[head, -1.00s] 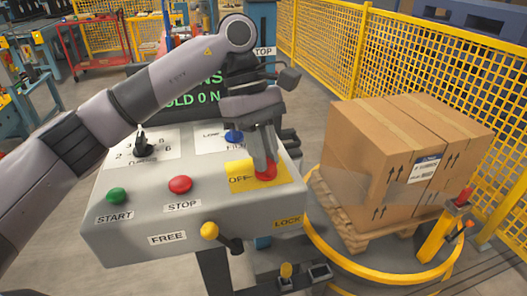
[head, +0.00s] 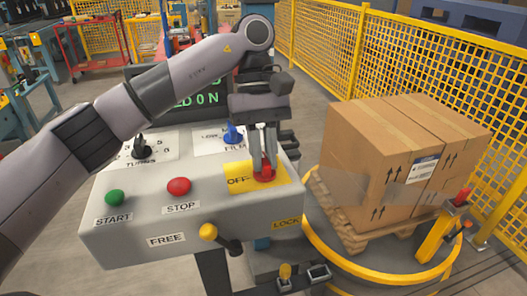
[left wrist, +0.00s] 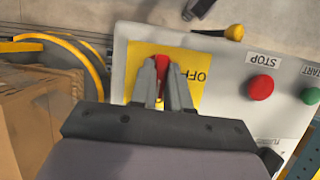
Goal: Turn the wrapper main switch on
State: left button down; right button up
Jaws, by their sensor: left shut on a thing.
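The wrapper main switch is a red rotary knob (head: 264,175) on a yellow plate (head: 238,178) at the right of the grey control panel. The word OFF shows to the left of the knob. My left gripper (head: 264,168) comes down from above and is shut on the red knob. In the left wrist view the red handle (left wrist: 162,67) sits between the two fingers (left wrist: 162,80). The fingers hide part of the plate, so any ON mark is not visible. My right gripper is not in view.
The panel carries a green START button (head: 115,198), a red STOP button (head: 179,186), a black selector (head: 142,147), a blue knob (head: 232,133) and a yellow-tipped lever (head: 208,232). A boxed pallet load (head: 385,165) stands to the right, before a yellow mesh fence (head: 350,50).

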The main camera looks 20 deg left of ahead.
pick_arm(q)
jog(key=shift+s+f, duration=0.1)
jog(key=shift+f, duration=0.15)
jog(key=c, duration=1.1)
grip_release()
jog(key=shift+r, duration=0.15)
jog(key=shift+w+a+r, duration=0.1)
jog(key=shift+w+r, duration=0.15)
jog(key=shift+r, duration=0.2)
jog(key=p+v, duration=0.1)
jog(key=v, duration=0.5)
jog(key=shift+p, duration=0.3)
